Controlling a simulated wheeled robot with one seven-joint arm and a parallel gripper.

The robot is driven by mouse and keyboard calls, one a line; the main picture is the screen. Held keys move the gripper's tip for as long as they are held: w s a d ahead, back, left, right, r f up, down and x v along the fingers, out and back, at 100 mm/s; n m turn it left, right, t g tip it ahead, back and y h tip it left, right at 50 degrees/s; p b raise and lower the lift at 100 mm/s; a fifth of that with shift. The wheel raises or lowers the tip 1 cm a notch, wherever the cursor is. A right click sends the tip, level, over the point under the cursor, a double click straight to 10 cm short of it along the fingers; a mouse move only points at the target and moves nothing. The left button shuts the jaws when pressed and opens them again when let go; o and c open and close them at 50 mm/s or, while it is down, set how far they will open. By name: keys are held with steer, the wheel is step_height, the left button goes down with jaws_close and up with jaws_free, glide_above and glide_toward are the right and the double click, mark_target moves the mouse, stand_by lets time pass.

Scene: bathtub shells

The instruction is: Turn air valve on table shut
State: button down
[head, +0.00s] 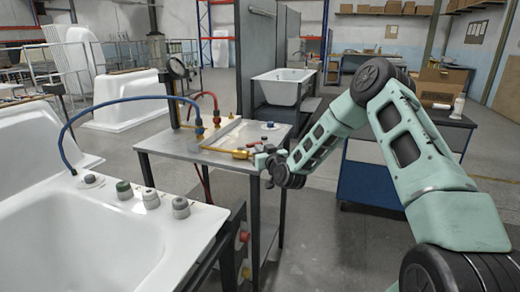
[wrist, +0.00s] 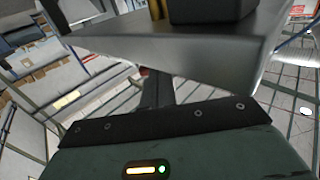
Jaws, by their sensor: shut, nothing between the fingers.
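The steel table (head: 205,153) stands in the middle of the head view. A brass valve fitting (head: 240,153) lies near its right front edge. My gripper (head: 262,158) is at that edge, just right of the fitting, shut with nothing held. Its tips overlap the fitting's right end, so I cannot tell whether they touch it or how the handle is turned. In the wrist view a grey metal slab (wrist: 175,50), which looks like the table edge, crosses above my gripper (wrist: 155,80). A small yellow piece (wrist: 157,10) shows above the slab beside a dark block.
A blue hose (head: 110,101) and a red hose (head: 205,95) run to fittings at the table's back. A gauge (head: 177,68) stands behind. A white bathtub shell (head: 90,235) fills the front left. A blue cart (head: 375,180) stands right, behind my arm. The floor between is clear.

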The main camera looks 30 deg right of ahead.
steer(key=shift+w+d+y+b, duration=0.1)
steer(key=shift+w+y+b, duration=0.1)
steer(key=shift+y+b, duration=0.1)
steer(key=n+y+b, duration=0.1)
steer(key=w+d+n+y+b, duration=0.1)
steer(key=y, duration=0.1)
steer(key=shift+w+f+n, duration=0.1)
steer(key=shift+f+n, duration=0.1)
steer(key=shift+n, duration=0.2)
steer(key=shift+w+y+b, duration=0.25)
steer(key=shift+y+b, duration=0.35)
steer(key=shift+y, duration=0.1)
steer(key=shift+w+d+r+b, duration=0.1)
steer(key=shift+w+d+b, duration=0.15)
steer(key=shift+w+b, duration=1.1)
steer(key=shift+w, duration=0.3)
steer(key=shift+w+r, duration=0.1)
steer(key=shift+r, duration=0.1)
steer(key=shift+d, duration=0.1)
